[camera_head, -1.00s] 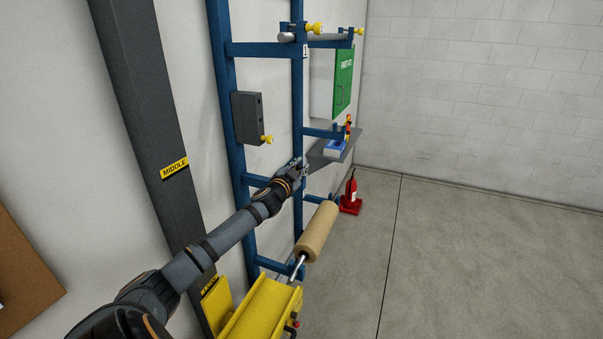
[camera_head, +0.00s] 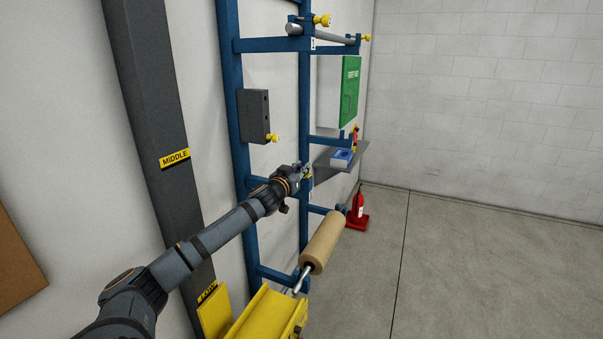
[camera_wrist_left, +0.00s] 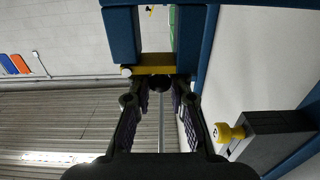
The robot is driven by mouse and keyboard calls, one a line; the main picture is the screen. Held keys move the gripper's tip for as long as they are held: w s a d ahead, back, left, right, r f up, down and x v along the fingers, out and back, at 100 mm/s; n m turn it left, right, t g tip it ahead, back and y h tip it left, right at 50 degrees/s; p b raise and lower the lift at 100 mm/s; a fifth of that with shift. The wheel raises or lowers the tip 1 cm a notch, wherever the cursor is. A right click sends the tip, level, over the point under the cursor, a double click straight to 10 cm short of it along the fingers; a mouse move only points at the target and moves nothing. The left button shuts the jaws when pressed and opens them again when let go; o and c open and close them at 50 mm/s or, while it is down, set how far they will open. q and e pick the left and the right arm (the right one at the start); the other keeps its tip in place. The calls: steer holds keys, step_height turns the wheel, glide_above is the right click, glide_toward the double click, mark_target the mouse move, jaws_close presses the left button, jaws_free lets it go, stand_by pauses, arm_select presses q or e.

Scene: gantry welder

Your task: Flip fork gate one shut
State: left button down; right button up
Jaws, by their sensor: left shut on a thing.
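My left gripper (camera_head: 304,172) is at the blue rack's front upright, about halfway up, with a small yellow gate (camera_head: 308,171) at its tips. In the left wrist view, the gripper's fingers (camera_wrist_left: 160,90) stand on either side of a dark round end, against the yellow gate piece (camera_wrist_left: 150,71), which spans between two blue fork prongs (camera_wrist_left: 124,35). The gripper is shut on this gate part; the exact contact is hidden. A number label below it is too small to read. My right gripper is not in view.
The upper fork holds a grey bar (camera_head: 330,35) with yellow knobs near it. A brown roll (camera_head: 323,243) hangs lower on the rack. The floor right is clear.

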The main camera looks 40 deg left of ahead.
mark_target(301, 167)
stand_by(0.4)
arm_select(q)
steer(key=c, duration=1.3)
jaws_free()
steer(key=shift+o, duration=0.2)
step_height(301, 167, up, 10)
steer(key=shift+f, duration=0.1)
